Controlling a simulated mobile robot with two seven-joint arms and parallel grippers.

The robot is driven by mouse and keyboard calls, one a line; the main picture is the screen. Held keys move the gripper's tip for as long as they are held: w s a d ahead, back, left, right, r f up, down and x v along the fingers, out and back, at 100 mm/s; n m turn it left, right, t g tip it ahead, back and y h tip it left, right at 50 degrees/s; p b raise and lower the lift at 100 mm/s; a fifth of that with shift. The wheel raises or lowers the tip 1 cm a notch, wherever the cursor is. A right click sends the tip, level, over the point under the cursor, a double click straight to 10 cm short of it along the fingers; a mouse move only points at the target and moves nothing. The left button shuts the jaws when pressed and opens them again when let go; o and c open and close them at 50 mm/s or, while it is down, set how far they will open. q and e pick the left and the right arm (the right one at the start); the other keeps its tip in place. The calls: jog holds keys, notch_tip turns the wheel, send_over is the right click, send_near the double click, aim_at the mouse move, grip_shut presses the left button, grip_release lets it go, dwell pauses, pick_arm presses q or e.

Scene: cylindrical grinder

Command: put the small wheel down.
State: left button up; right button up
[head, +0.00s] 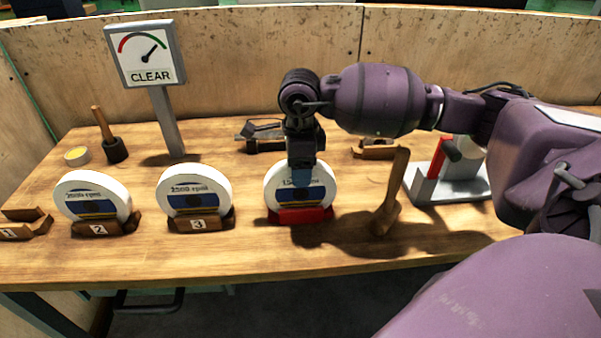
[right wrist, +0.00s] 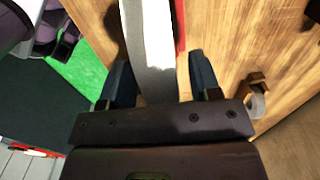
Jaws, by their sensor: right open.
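A white wheel (head: 324,183) with a blue and tan label stands upright in a red cradle (head: 301,215). My right gripper (head: 302,176) points down at it from above and covers part of its label. In the right wrist view the wheel's pale rim (right wrist: 158,45) runs between the two fingers of my right gripper (right wrist: 160,82). The fingers are spread, one on each side of the wheel. Two similar white wheels stand in wooden cradles, one in cradle 2 (head: 99,228) and one in cradle 3 (head: 198,224). My left gripper is out of view.
Cradle 1 (head: 18,232) at the far left is empty. A gauge sign reading CLEAR (head: 148,55) stands behind. A wooden tool (head: 391,192) stands right of the red cradle, before a grey fixture (head: 455,187) with a red part. A mallet (head: 113,148) stands back left.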

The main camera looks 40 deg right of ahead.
notch_tip(320, 180, up, 10)
dwell(0.4)
dwell(0.5)
